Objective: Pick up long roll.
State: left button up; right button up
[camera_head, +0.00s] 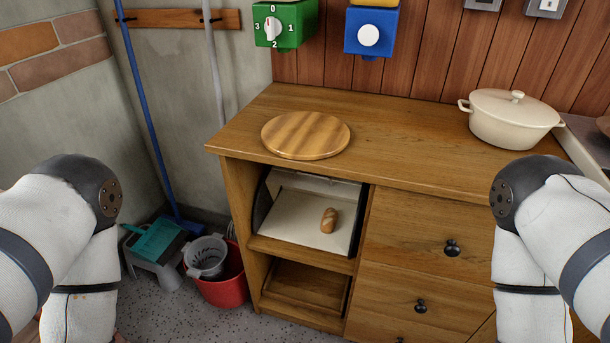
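A small, long bread roll (329,220) with a golden-brown crust lies on the pale floor of an open bread box (296,222). The box sits in the upper open compartment of the wooden cabinet (383,163), on its left side. Both of my arms show at the left and right edges of the head view, bent downward. Neither gripper is in the picture, so their state is hidden. Nothing touches the roll.
A round wooden board (305,135) and a lidded cream pot (508,118) stand on the cabinet top. Drawers with dark knobs (452,248) are right of the compartment.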

aim_at(329, 219)
jog(key=i+j+z, duration=0.1)
jog(key=z, duration=0.25)
jog(key=j+z, duration=0.75)
jog(key=i+l, duration=0.05)
jog(key=l, duration=0.05)
